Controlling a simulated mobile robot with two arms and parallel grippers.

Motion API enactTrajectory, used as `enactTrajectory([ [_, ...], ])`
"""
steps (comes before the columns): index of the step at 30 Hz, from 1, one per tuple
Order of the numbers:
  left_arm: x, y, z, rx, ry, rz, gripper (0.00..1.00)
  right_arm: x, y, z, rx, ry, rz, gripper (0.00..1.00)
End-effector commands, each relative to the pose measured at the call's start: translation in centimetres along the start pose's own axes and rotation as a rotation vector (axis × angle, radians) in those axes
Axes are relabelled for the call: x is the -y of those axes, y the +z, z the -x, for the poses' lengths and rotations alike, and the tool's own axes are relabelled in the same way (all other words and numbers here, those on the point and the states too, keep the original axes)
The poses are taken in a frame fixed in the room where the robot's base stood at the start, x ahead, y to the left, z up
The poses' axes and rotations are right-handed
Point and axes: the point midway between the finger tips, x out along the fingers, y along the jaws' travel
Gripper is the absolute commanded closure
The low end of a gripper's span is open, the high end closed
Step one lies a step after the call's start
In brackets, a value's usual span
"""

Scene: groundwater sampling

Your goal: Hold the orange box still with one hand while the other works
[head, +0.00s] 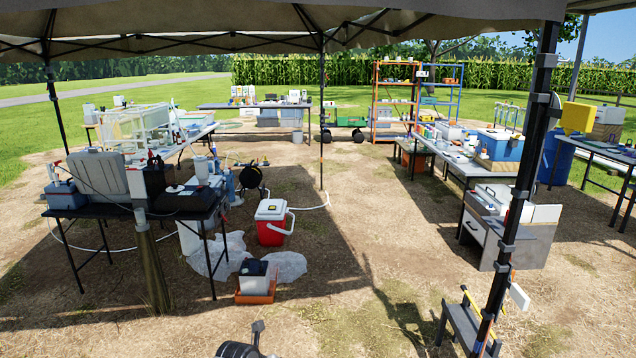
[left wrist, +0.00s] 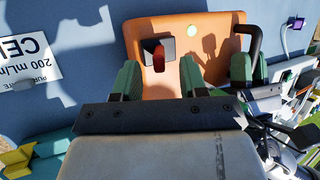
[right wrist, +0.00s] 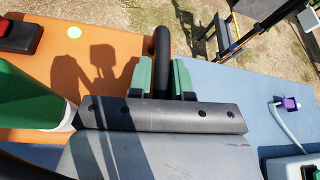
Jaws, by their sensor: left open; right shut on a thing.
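The orange box (left wrist: 215,52) lies on a blue surface in the left wrist view, with a red switch (left wrist: 158,56) on a black plate on its face. A black handle (left wrist: 254,42) stands at its right side. My left gripper (left wrist: 160,78) is open, its green fingers apart near the red switch. In the right wrist view the orange box (right wrist: 95,70) fills the left. My right gripper (right wrist: 160,78) is shut on the black handle (right wrist: 162,44). A green part at the left hides some of the box there. Neither gripper shows clearly in the head view.
A white sign (left wrist: 27,60) lies left of the box. A purple-tipped white tube (right wrist: 289,104) is on the blue surface at right. In the head view, a red cooler (head: 270,224) and laden tables stand under the canopy, with bare ground between.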

Motion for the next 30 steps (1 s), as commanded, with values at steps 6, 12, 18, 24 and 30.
enactTrajectory([
  [6, 0.1, 0.1, -1.5, 0.001, -0.001, 0.000, 0.57, 0.0, -0.2, 0.0, -0.001, 0.002, 0.005, 1.00],
  [12, 0.0, 0.0, -1.8, 0.001, 0.000, -0.001, 0.57, 0.0, -0.2, 0.0, -0.002, 0.001, 0.006, 1.00],
  [18, 0.0, 0.0, -1.8, 0.001, 0.000, -0.001, 0.62, 0.0, -0.2, 0.0, -0.002, 0.001, 0.006, 1.00],
  [24, 0.0, 0.0, -1.8, 0.001, 0.000, 0.000, 0.93, 0.0, -0.2, 0.0, -0.002, 0.001, 0.006, 1.00],
  [30, 0.3, 0.0, -1.8, 0.000, 0.010, -0.006, 0.97, 0.0, -0.2, 0.0, -0.002, 0.001, 0.006, 1.00],
])
